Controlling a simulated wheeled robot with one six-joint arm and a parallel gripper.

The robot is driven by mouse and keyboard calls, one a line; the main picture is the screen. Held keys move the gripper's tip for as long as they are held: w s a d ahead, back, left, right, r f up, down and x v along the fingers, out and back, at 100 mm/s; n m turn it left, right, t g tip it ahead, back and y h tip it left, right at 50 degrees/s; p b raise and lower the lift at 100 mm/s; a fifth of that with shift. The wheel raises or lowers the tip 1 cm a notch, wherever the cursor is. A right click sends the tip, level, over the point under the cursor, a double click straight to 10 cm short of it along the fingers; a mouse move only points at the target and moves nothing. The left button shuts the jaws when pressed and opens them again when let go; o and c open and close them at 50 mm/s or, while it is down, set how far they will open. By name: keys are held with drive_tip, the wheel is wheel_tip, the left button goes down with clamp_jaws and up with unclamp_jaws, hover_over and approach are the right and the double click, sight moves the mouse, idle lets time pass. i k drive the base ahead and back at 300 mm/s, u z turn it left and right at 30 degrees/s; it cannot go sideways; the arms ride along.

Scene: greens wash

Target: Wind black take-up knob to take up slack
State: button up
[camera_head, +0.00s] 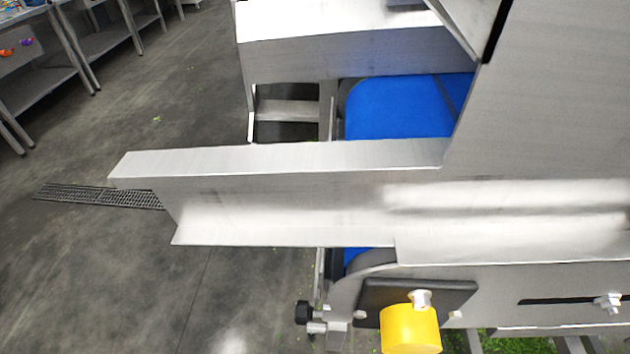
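The black take-up knob (303,312) is small and sits low in the view, at the left end of a short metal fitting beside the conveyor's end plate. Part of the fitting lies just below and to the right of it. The blue conveyor belt (400,107) shows behind a long steel rail, and a small strip of it shows again below the rail. My gripper is not in view, and nothing is seen touching the knob.
A steel rail (280,205) crosses the middle, above the knob. A yellow cylinder (410,330) stands out from a black plate (372,293) to the knob's right. Steel tables (105,42) stand at upper left. The grey floor (130,265) is open at left, with a drain grate (95,195).

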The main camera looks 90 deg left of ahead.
sight(304, 313)
drive_tip(key=k, duration=1.35)
drive_tip(key=u, duration=2.7)
drive_tip(key=k, duration=0.35)
drive_tip(key=z, duration=1.1)
